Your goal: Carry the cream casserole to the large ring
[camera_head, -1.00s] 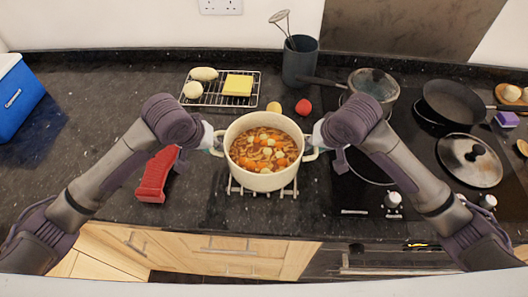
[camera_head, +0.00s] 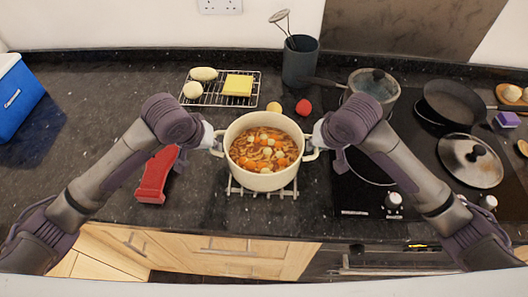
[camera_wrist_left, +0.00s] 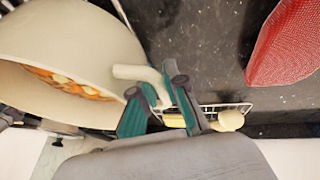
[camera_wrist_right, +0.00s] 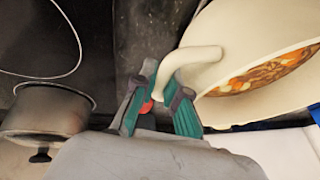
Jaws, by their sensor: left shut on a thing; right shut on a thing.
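The cream casserole (camera_head: 263,177), full of stew with orange and pale pieces, is upright over a wire trivet (camera_head: 240,190) left of the black hob. I cannot tell whether it rests on the trivet or is just above it. My left gripper (camera_head: 214,143) is shut on its left handle, also in the left wrist view (camera_wrist_left: 158,95). My right gripper (camera_head: 314,144) is shut on its right handle, also in the right wrist view (camera_wrist_right: 160,98). A ring outline (camera_head: 374,183) shows on the hob's front left, partly hidden by my right arm.
A lidded saucepan (camera_head: 373,88), a frying pan (camera_head: 455,101) and a glass lid (camera_head: 470,161) occupy the hob. A red object (camera_head: 157,174) lies left of the casserole. A wire rack (camera_head: 213,98), a lemon and a red item stand behind. No object stands on the visible ring.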

